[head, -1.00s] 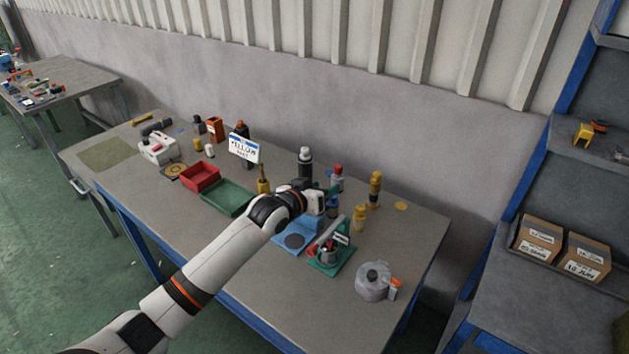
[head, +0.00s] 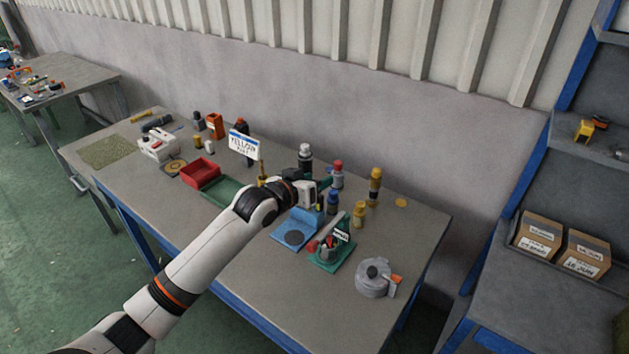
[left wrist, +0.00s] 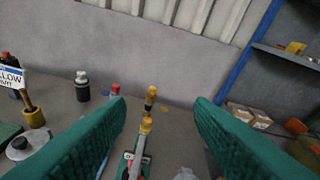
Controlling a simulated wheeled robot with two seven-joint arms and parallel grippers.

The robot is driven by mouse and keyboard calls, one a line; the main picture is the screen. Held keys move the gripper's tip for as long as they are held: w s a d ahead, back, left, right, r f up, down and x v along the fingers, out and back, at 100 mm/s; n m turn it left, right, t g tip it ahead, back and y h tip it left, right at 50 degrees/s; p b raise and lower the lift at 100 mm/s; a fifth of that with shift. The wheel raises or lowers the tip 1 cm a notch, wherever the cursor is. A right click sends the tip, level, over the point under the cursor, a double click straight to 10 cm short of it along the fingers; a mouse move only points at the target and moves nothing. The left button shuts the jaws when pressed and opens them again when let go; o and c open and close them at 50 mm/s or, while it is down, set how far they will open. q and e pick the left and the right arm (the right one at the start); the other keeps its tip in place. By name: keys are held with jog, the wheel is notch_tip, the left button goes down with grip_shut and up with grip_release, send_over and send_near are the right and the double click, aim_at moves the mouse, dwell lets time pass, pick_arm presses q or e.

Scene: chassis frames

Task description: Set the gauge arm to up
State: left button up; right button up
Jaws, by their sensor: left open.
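The gauge (head: 334,252) stands on a green base near the front right of the table. It has a pale bar-like arm (head: 333,230) slanting up to the right, a red part at its left and a small dark label. In the left wrist view the pale arm (left wrist: 140,152) shows low between my fingers, partly cut off by the frame edge. My left gripper (head: 322,188) is above and behind the gauge, apart from it. Its two green fingers (left wrist: 160,108) are spread wide with nothing held. My right gripper is not in view.
Yellow (head: 375,187), red-topped and blue bottles stand behind. Red (head: 200,174) and green trays lie left.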

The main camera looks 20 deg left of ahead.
pick_arm(q)
jog(key=b+v, duration=0.3)
jog(key=v, duration=0.9)
jog(key=shift+b, duration=0.4)
